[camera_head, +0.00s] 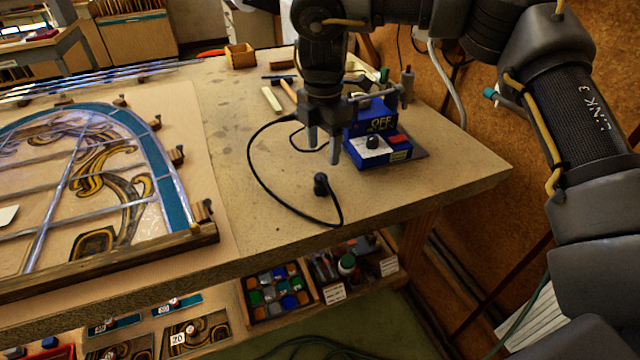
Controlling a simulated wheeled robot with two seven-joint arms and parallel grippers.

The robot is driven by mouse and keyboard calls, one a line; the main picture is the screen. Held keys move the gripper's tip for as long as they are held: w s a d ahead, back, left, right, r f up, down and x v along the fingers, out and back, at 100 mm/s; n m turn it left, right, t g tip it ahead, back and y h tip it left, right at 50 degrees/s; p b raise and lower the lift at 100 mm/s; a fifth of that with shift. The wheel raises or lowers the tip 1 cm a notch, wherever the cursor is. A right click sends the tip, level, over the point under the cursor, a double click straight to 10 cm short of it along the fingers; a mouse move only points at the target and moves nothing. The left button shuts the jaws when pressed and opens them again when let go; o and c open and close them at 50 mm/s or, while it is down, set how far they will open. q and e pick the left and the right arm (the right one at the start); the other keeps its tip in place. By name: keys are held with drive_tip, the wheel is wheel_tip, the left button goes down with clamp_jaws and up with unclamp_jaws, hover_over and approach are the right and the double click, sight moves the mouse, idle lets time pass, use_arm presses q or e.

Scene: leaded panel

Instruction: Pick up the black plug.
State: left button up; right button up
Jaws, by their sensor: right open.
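The black plug (321,184) lies on the workbench at the end of a black cord (259,178) that loops across the tabletop. My right gripper (323,154) points down above the bench, behind the plug in the picture and apart from it. Its two fingers are spread, with nothing between them that I can make out. A blue box (385,154) marked "OFF", with a black knob, stands just right of the gripper and is partly hidden by it. My left gripper is not in view.
A leaded glass panel (171,191) in a wooden frame covers the left of the bench (262,222). Tools and a small wooden box (240,57) lie toward the back. Trays of glass pieces (277,293) sit below. The tabletop around the plug is mostly clear.

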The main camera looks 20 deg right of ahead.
sight(321, 176)
drive_tip(key=f, duration=0.4)
drive_tip(key=shift+w+f, duration=0.2)
drive_tip(key=shift+f, duration=0.3)
drive_tip(key=shift+s, duration=0.1)
drive_tip(key=shift+f, duration=0.3)
wheel_tip(321, 176, down, 4)
drive_tip(key=shift+a+r+p, duration=0.1)
drive_tip(key=shift+r+p, duration=0.05)
drive_tip(key=shift+p, duration=0.4)
drive_tip(key=shift+f, duration=0.45)
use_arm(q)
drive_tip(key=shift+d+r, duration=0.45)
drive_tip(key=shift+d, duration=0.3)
use_arm(e)
drive_tip(key=c, duration=1.1)
drive_tip(key=shift+o, duration=0.2)
